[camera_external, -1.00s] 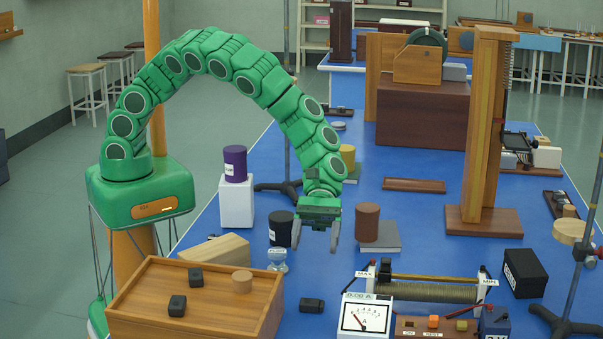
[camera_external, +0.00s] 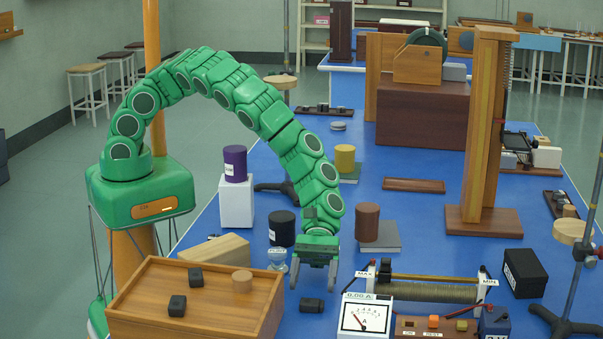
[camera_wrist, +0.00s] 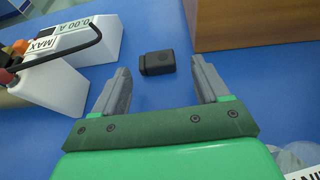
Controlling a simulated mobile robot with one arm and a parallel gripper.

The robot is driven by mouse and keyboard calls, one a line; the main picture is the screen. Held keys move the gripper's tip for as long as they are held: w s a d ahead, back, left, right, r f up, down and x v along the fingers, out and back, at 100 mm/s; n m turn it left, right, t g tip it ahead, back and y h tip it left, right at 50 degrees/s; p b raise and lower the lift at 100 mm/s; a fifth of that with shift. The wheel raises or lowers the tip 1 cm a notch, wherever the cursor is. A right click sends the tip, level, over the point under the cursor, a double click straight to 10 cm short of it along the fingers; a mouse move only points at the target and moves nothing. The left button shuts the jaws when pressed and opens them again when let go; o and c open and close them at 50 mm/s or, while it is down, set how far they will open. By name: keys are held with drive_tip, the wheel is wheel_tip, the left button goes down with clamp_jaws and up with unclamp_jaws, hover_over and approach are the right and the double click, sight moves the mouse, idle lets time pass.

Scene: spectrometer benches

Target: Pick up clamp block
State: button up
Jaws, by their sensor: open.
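A small black block, which looks like the clamp block (camera_external: 312,305), lies on the blue bench between the wooden tray and the ammeter. My gripper (camera_external: 313,288) is open and empty, pointing down just above and behind this block in the external view. In the wrist view the black block (camera_wrist: 157,63) lies ahead of and between the two grey fingers of my gripper (camera_wrist: 160,80), apart from both. Two similar dark blocks (camera_external: 195,277) (camera_external: 177,305) sit on the wooden tray.
The wooden tray (camera_external: 150,325) stands left of the block and also holds a wooden cylinder (camera_external: 242,281). The ammeter (camera_external: 366,316) stands close on the right, with a rheostat (camera_external: 430,291) behind it. A small glass piece (camera_external: 277,260) stands left of my gripper.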

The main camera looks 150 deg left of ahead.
sight(310, 299)
drive_tip(key=shift+x, duration=2.15)
drive_tip(key=shift+f, duration=0.1)
drive_tip(key=c, duration=1.2)
drive_tip(key=shift+r, duration=1.7)
drive_tip(key=shift+s, duration=0.25)
drive_tip(key=shift+s+d+r, duration=0.1)
drive_tip(key=shift+s+r, duration=0.45)
drive_tip(key=shift+r, duration=0.2)
drive_tip(key=shift+s+d+r, duration=0.1)
drive_tip(key=shift+s+r, duration=0.5)
drive_tip(key=shift+r, duration=0.15)
drive_tip(key=s+d+r, duration=0.1)
drive_tip(key=s+r, duration=0.5)
drive_tip(key=s, duration=0.4)
drive_tip(key=shift+s+d+r, duration=0.4)
